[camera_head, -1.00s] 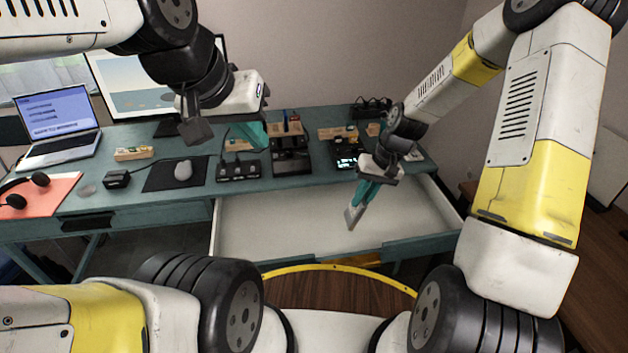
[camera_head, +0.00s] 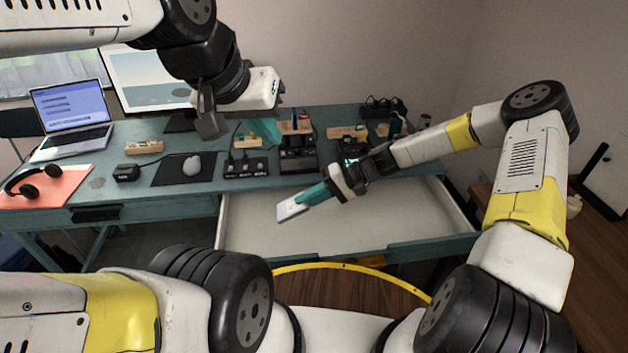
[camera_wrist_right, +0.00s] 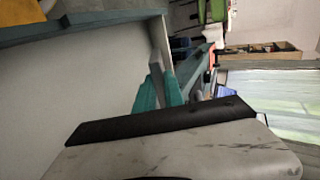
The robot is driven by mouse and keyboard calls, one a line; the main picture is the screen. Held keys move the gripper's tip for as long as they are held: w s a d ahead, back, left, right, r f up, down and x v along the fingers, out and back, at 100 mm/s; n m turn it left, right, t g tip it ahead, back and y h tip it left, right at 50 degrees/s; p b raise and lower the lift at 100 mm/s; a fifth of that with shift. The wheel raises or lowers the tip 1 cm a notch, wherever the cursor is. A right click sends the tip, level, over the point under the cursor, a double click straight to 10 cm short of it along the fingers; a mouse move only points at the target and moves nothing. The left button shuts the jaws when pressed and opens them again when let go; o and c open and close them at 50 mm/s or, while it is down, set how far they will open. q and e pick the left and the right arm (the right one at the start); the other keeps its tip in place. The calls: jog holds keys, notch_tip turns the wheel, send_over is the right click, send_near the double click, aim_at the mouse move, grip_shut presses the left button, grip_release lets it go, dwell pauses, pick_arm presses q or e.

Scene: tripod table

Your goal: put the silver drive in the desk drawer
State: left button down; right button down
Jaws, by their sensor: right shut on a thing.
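The silver drive (camera_head: 293,209) is a small flat silver slab held at the tip of my right gripper (camera_head: 308,198), whose teal fingers are shut on it. It is above the open desk drawer (camera_head: 400,222), over the left half of its pale, empty floor. In the right wrist view the teal fingers (camera_wrist_right: 158,92) hold the drive's grey edge (camera_wrist_right: 157,70), with the drawer wall close by. My left gripper (camera_head: 262,130) is above the back of the desk near the black docks; its teal fingers are partly hidden, so its opening is unclear.
The teal desk (camera_head: 135,190) carries a laptop (camera_head: 72,115), headphones (camera_head: 38,178), a mouse (camera_head: 191,165) on a black mat, a black hub (camera_head: 246,168) and a black dock (camera_head: 298,158). The drawer's front panel (camera_head: 430,248) stands toward me.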

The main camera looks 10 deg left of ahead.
jog(key=shift+f, duration=6.3)
jog(key=c, duration=1.1)
grip_release()
notch_tip(320, 180, up, 9)
